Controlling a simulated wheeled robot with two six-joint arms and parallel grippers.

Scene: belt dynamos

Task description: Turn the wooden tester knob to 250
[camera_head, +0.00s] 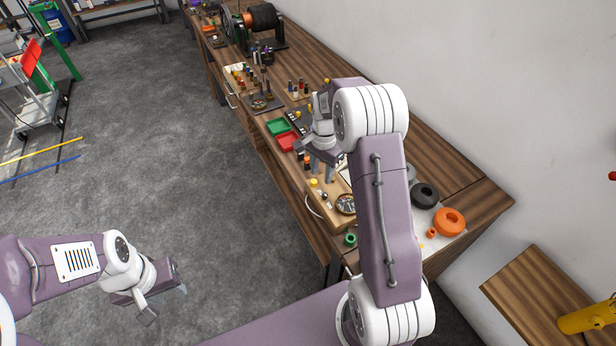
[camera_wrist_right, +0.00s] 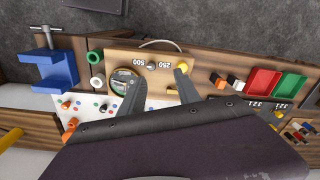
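The wooden tester (camera_wrist_right: 205,66) is a light wood box with a round gauge (camera_wrist_right: 124,82) and the printed numbers 500 and 250, upside down in the right wrist view. A small dark knob (camera_wrist_right: 152,66) sits between the numbers; its pointing direction is too small to tell. The tester (camera_head: 319,207) also shows in the head view, partly hidden by my right arm. My right gripper (camera_wrist_right: 161,74) is open above the tester, its fingers appearing on either side of the knob, with nothing between them. My left gripper (camera_head: 166,303) is open and empty over the floor, away from the bench.
Green (camera_head: 278,127) and red (camera_head: 287,141) trays lie beside the tester on the long bench. A blue clamp (camera_wrist_right: 52,70) and a green ring (camera_wrist_right: 94,57) are on its other side. Orange (camera_head: 450,221) and black (camera_head: 424,195) rings lie further right.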

